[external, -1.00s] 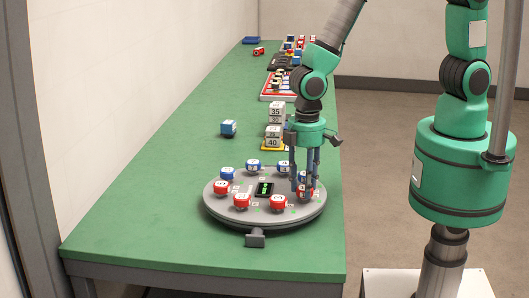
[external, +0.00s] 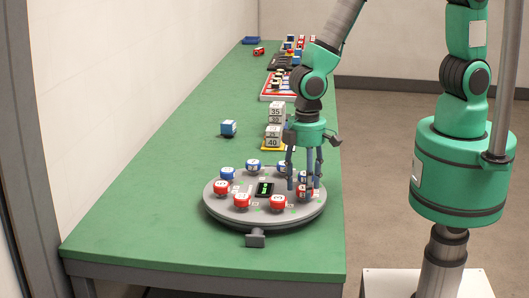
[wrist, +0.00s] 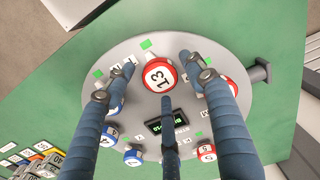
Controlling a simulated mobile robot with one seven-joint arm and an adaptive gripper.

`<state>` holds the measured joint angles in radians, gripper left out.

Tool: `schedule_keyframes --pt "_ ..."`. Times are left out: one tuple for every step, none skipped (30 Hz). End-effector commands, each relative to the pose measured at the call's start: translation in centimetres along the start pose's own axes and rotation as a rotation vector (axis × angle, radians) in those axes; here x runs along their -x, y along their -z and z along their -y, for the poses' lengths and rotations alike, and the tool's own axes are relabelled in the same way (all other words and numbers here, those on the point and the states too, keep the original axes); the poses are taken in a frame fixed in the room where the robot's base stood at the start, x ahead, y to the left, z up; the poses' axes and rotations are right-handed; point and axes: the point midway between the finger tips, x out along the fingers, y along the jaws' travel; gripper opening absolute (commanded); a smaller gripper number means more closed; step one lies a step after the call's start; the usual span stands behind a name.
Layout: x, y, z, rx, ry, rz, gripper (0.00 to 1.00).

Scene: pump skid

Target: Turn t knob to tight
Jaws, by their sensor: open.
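A round grey disc (external: 232,212) lies near the front of the green table, with red and blue numbered pieces around its top. A grey T-shaped knob (external: 255,239) sticks out from the disc's front edge; it also shows at the right of the wrist view (wrist: 261,71). My gripper (external: 305,182) is open with its fingers pointing down over the right side of the disc. I cannot read any tight mark.
A small display (external: 264,189) sits at the disc's centre. A lone blue cube (external: 228,128) and a stack of grey numbered blocks (external: 273,137) stand behind the disc. More trays and pieces line the far table. The table left of the disc is clear.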

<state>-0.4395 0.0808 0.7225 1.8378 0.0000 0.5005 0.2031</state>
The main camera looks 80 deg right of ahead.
Motion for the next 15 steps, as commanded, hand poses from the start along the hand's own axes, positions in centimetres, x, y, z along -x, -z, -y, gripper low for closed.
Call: schedule_keyframes --pt "0.2 0.0 0.0 0.000 0.000 -0.001 0.55" --pt "0.3 0.0 0.0 0.000 0.000 -0.001 0.55" --pt "0.5 0.0 0.0 0.000 0.000 -0.001 0.55" --pt "0.7 0.0 0.0 0.000 0.000 -0.001 0.55" --pt "0.9 0.0 0.0 0.000 0.000 -0.001 0.55" --pt "1.2 0.1 0.0 0.000 0.000 -0.001 0.55" --pt "1.6 0.1 0.0 0.000 0.000 -0.002 0.55" --pt "1.9 0.1 0.0 0.000 0.001 -0.003 0.55" --pt "2.4 0.1 0.0 0.000 0.001 -0.003 0.55" --pt "2.8 0.1 0.0 0.000 0.001 -0.003 0.55" --pt "3.3 0.1 0.0 0.000 0.001 -0.003 0.55" --pt "3.9 0.1 0.0 0.000 0.001 -0.004 0.55" --pt "4.3 0.1 0.0 0.000 0.001 -0.004 0.55" --pt "4.8 0.1 0.0 0.000 0.001 -0.003 0.55" --pt "5.5 0.2 0.0 0.000 0.001 -0.004 0.55"
